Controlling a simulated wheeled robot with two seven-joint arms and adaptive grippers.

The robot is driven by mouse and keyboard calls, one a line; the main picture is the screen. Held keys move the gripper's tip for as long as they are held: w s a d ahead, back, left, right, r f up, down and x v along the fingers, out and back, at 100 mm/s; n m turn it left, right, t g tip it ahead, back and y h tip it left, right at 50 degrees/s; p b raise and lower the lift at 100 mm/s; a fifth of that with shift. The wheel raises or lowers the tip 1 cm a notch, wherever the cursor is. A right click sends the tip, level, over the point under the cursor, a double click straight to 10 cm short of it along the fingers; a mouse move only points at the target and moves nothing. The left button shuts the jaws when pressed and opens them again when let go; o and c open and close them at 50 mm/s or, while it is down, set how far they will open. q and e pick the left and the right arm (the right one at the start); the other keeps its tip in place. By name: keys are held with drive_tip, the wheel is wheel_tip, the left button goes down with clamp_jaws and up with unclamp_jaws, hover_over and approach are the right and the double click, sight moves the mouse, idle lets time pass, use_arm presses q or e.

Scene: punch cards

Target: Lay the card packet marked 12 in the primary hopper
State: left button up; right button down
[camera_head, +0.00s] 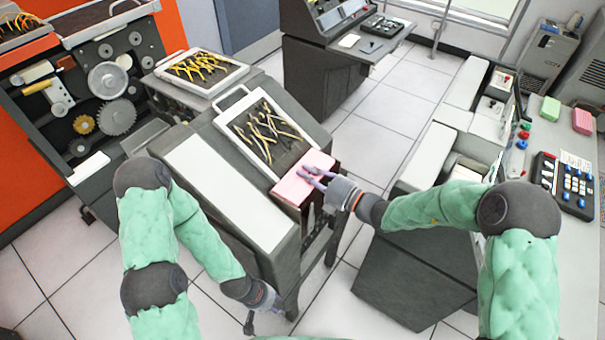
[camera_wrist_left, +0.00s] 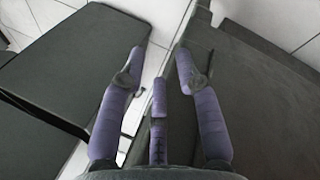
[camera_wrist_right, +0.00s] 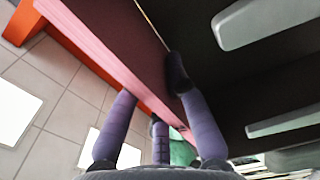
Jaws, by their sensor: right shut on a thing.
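A pink card packet (camera_head: 302,182) is at the near right end of the middle machine, beside a tray of pliers. My right gripper (camera_head: 318,176) is shut on its edge. In the right wrist view the packet (camera_wrist_right: 110,45) is a long dark-pink slab between the fingers (camera_wrist_right: 150,105). No number can be read on it. My left gripper (camera_head: 272,299) is low in front of the middle machine. The left wrist view shows its fingers (camera_wrist_left: 158,70) apart with nothing between them. No hopper label is readable, so I cannot tell which opening is the primary hopper.
The middle machine (camera_head: 222,195) carries a white-rimmed tray (camera_head: 238,133) of yellow pliers. A grey machine (camera_head: 415,255) with an open top stands at right. A green block (camera_head: 550,108), a pink block (camera_head: 583,121) and a button panel (camera_head: 563,187) are on the right counter. Tiled floor lies between.

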drive_tip(key=shift+f, duration=0.15)
idle(0.5)
drive_tip(key=shift+w+d+f+b, duration=0.15)
drive_tip(key=shift+f+b, duration=0.4)
drive_tip(key=shift+f, duration=0.8)
drive_tip(key=shift+f+b, duration=2.4)
drive_tip(key=shift+f, duration=3)
drive_tip(key=c, duration=1.1)
unclamp_jaws()
drive_tip(key=shift+d, duration=0.1)
drive_tip(key=shift+c, duration=0.2)
